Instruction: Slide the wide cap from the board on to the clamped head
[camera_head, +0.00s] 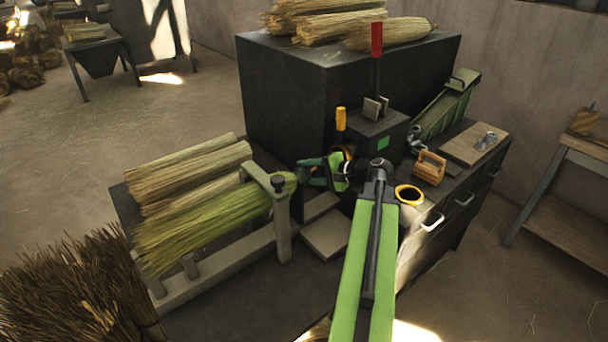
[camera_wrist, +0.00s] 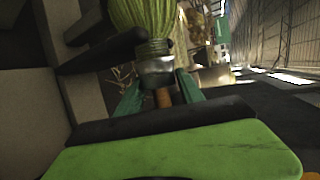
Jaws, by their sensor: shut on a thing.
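The clamped head (camera_head: 205,232) is a green straw bundle lying on its stand, held under the clamp bar (camera_head: 265,178). It also shows at the top of the wrist view (camera_wrist: 142,18), narrowing to a bound neck. My gripper (camera_head: 308,169) is at the neck's right end. In the wrist view, its teal fingers (camera_wrist: 158,88) are shut on the wide cap (camera_wrist: 156,70), a grey metal cup. The cap is lined up with the neck and meets its end; how far it is over the neck is unclear. A brown stub (camera_wrist: 163,98) shows between the fingers.
The wooden board (camera_head: 462,150) on the right of the bench holds a small metal piece (camera_head: 488,140). A wooden-handled tool (camera_head: 430,168) and a yellow-rimmed ring (camera_head: 408,194) lie nearer. A red-handled lever (camera_head: 377,42) stands behind my arm. Pale straw bundles (camera_head: 190,172) lie behind the head.

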